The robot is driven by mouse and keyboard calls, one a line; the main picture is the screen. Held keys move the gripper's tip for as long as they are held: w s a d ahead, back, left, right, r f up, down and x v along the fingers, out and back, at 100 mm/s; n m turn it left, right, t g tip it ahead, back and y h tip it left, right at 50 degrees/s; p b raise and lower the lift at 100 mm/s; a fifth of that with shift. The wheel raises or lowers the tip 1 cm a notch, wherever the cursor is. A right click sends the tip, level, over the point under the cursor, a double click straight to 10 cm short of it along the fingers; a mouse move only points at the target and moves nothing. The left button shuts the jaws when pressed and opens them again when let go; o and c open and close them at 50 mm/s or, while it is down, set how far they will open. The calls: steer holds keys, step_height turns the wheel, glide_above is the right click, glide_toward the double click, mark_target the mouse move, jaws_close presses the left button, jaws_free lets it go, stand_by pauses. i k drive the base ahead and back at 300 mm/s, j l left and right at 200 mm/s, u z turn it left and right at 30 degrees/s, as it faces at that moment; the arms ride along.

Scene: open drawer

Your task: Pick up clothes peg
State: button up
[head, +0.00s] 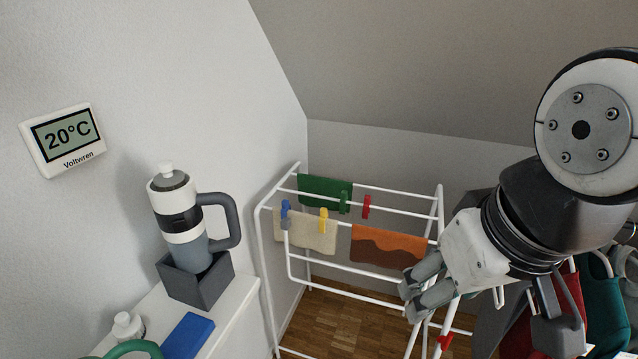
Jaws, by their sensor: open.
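Several clothes pegs show on the white drying rack (372,291). A blue peg (285,208) is at the left, by the upper edge of a beige cloth. A yellow peg (323,220) is on the right part of that cloth. A green peg (344,203) is by a green cloth, and a red peg (367,207) is on a bar to its right. My gripper (409,297) is open in front of the rack's right side, below and right of these pegs. Nothing shows between its fingers. It hides part of the rack.
A beige cloth (305,234), a green cloth (325,190) and an orange-brown cloth (387,246) hang on the rack. At left, a tumbler (184,218) stands in a grey holder (195,281) on a white surface. Bags (600,300) are at the right.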

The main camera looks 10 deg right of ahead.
mark_target(367, 201)
steer(key=i+z, duration=0.25)
steer(key=i, duration=0.75)
